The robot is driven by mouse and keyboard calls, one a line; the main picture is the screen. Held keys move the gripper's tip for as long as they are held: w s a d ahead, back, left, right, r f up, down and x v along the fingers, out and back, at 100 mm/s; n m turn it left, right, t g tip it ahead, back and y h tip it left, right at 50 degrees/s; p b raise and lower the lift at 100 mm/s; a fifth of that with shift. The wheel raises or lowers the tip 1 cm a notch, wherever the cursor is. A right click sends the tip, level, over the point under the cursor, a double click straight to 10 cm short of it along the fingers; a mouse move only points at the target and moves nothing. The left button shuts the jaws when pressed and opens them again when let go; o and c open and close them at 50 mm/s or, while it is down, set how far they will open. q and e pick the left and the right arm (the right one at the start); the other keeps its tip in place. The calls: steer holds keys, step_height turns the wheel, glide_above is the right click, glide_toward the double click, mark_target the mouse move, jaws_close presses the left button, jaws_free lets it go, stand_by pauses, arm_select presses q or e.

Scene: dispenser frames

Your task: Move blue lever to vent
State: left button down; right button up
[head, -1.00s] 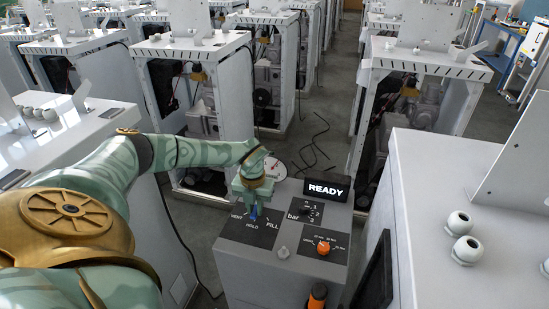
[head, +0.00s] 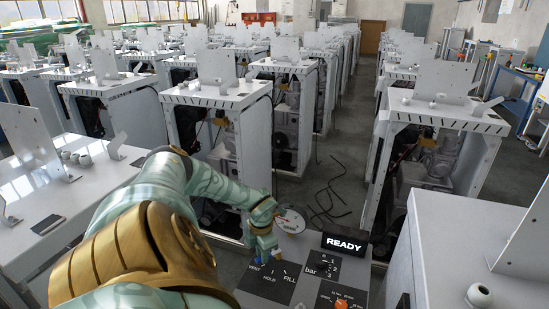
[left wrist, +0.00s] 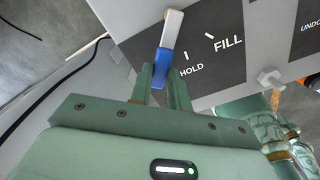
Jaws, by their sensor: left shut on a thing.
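My left gripper (head: 264,254) is over the labelled plate (head: 279,287) on the grey control box, by the VENT and HOLD labels. In the left wrist view the gripper's two fingers (left wrist: 160,92) are shut on the blue lever (left wrist: 162,66), whose pale grey part (left wrist: 172,26) reaches up away from the fingers. The lever lies on the side of the HOLD mark away from FILL, and the VENT label is hidden there. In the head view only a bit of blue shows under the fingers. My right gripper is not in view.
A lit READY display (head: 345,243) stands at the box's back right. A round dial gauge (head: 290,220) sits behind the plate, and an orange knob (head: 341,304) is at the front right. White machine cabinets (head: 222,150) stand around, with black cables (head: 328,200) on the floor behind.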

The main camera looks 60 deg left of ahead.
arm_select(q)
steer(key=shift+a, duration=0.1)
stand_by(0.4)
steer(key=c, duration=1.3)
jaws_free()
step_height(320, 180, up, 16)
steer(key=shift+r+p, duration=0.15)
steer(key=shift+p, duration=0.5)
